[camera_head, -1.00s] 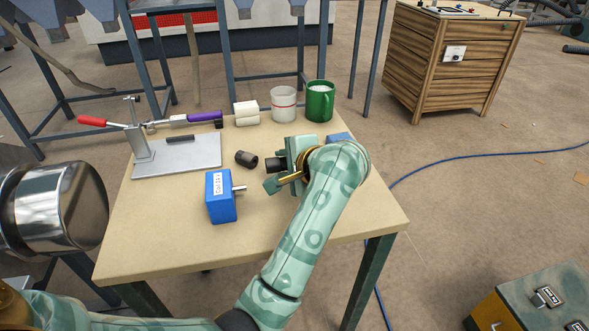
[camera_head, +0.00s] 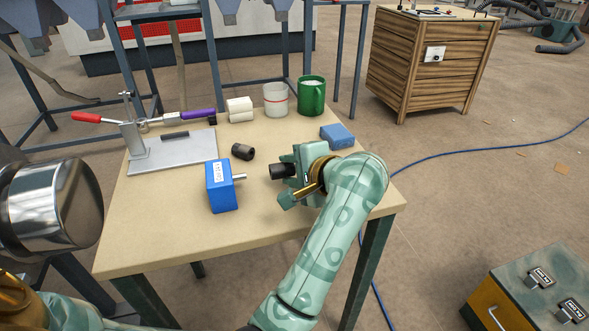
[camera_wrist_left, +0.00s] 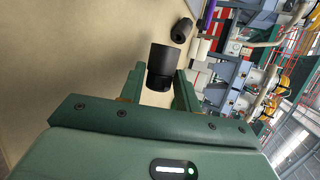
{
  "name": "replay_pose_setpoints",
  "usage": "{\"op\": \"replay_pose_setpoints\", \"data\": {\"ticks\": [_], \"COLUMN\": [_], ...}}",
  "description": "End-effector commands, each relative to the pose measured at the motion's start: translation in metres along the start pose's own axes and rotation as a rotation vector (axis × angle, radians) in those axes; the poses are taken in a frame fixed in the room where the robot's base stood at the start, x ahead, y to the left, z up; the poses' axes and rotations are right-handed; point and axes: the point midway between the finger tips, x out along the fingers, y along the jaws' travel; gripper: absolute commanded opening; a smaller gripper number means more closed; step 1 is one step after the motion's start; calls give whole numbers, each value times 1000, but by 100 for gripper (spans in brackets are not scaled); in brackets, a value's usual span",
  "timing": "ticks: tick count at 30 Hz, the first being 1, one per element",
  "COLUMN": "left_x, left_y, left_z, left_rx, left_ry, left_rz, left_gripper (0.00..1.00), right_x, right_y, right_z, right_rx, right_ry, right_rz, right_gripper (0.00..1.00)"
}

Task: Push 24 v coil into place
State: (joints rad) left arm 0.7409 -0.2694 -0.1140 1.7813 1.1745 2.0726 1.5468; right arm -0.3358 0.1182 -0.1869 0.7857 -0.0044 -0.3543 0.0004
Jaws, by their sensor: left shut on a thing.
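My left gripper (camera_head: 288,176) is shut on a black cylinder (camera_head: 279,171) and holds it over the right half of the table. In the left wrist view the held black cylinder (camera_wrist_left: 162,66) sticks out from between the two fingers of the gripper (camera_wrist_left: 160,88). A second black cylinder (camera_head: 242,151) lies on the table to the left of the held one, and apart from it. A blue box (camera_head: 220,187) with a white label and a metal shaft on its right side stands near it. The label is too small to read, so I cannot tell which part is the coil.
A lever press (camera_head: 172,147) with a red handle stands at the table's left. A blue block (camera_head: 337,136) lies at the right. The table's front (camera_head: 180,250) is clear.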

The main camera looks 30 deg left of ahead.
Motion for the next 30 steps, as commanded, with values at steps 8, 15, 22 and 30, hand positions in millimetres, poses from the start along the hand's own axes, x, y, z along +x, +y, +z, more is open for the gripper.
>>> {"op": "replay_pose_setpoints", "data": {"ticks": [8, 15, 22, 30], "left_x": [8, 14, 16, 16], "left_y": [-2, -2, -2, -2], "left_z": [30, 46, 50, 50], "left_rx": [-4, -2, -1, -1], "left_ry": [0, 0, 1, 1], "left_rz": [-1, -2, -2, -2], "left_gripper": [11, 11, 11, 11], "right_x": [-4, -5, -5, -5], "right_y": [-4, -6, -6, -6], "right_z": [0, 2, 2, 1], "right_rx": [10, 15, 15, 15], "right_ry": [9, 7, 6, 8], "right_rz": [-5, -8, -9, -8], "right_gripper": [55, 55, 55, 55]}}
